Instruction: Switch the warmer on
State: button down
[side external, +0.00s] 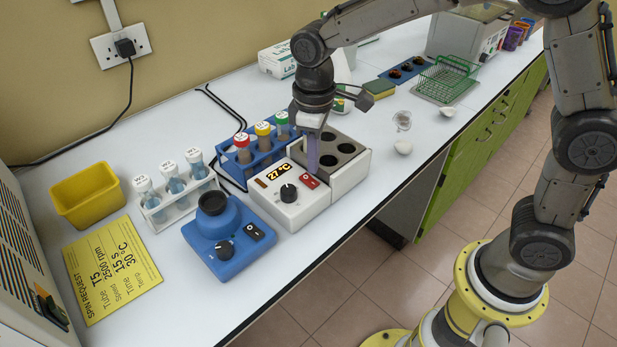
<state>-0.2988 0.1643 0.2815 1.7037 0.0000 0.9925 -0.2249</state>
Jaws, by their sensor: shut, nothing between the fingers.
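The warmer (290,212) is a white box near the middle of the bench in the side external view. Its front panel has a display (278,176) reading 27°C, a black knob (288,193) and a red rocker switch (310,181). Behind the panel is a grey block (347,145) with round holes. My gripper (313,168) is shut and empty, pointing down over the warmer just behind the red switch. Its tips look very close to the switch; I cannot tell whether they touch. The gripper hides part of the warmer's middle.
A blue mixer (228,247) stands left of the warmer. A blue rack (262,158) with capped tubes is close behind. A white rack (180,203), a yellow bin (88,194) and a yellow request card (112,268) lie farther left. The bench's front edge is clear.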

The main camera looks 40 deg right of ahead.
jog(key=shift+r, duration=1.75)
notch_tip(320, 180, up, 6)
jog(key=t, duration=0.2)
send_over(314, 183)
jog(key=s+d, duration=0.1)
jog(key=d, duration=0.2)
jog(key=s+d+r+m+t, duration=0.25)
jog(key=s+d+r, duration=0.25)
jog(key=s, duration=0.3)
jog(key=s+d+f+m, duration=0.1)
jog(key=s+f, duration=0.1)
jog(key=s, duration=0.4)
jog(key=s+d+f+m+t, duration=0.1)
jog(key=s+d+f+m, duration=0.1)
jog(key=s, duration=0.4)
jog(key=shift+d+f, duration=0.25)
jog(key=shift+f, duration=0.5)
